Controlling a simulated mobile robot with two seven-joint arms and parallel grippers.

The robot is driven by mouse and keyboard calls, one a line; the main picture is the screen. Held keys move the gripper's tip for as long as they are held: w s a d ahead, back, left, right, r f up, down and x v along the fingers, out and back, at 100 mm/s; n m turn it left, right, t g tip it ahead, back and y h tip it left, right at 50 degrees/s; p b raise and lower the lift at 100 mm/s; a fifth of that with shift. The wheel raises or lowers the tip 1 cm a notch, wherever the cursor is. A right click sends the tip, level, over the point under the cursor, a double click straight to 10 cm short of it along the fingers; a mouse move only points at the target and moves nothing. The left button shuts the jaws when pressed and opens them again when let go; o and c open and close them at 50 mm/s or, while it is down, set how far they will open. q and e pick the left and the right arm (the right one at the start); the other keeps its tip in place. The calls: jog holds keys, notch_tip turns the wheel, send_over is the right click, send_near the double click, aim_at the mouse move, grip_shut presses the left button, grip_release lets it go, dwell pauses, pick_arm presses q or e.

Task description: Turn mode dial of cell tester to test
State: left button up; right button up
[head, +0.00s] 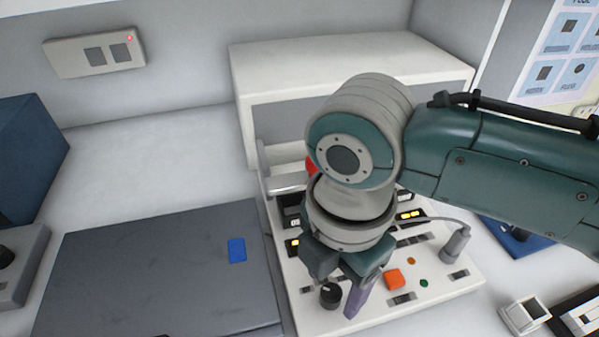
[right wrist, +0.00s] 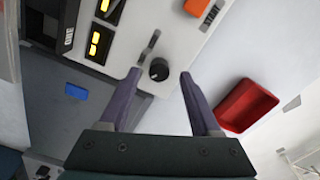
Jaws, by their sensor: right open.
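The cell tester (head: 452,283) is a white panel unit with lit yellow displays, small buttons and labels. Its black round mode dial (head: 330,295) sits near the front left edge of the panel. In the right wrist view the dial (right wrist: 158,69) lies between my two purple fingertips, with a dark label strip beside it. My right gripper (head: 343,290) is open and points down over the panel. I cannot tell whether the fingers touch the dial. The dial's setting is too small to read. My left gripper is not in view.
An orange button (head: 394,279) and a grey cylindrical plug (head: 456,243) on a cable are right of the dial. A dark grey flat case (head: 150,280) with a blue patch lies left of the tester. A red tray (right wrist: 245,105) shows in the right wrist view.

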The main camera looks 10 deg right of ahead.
jog(key=shift+f, duration=0.7)
grip_shut()
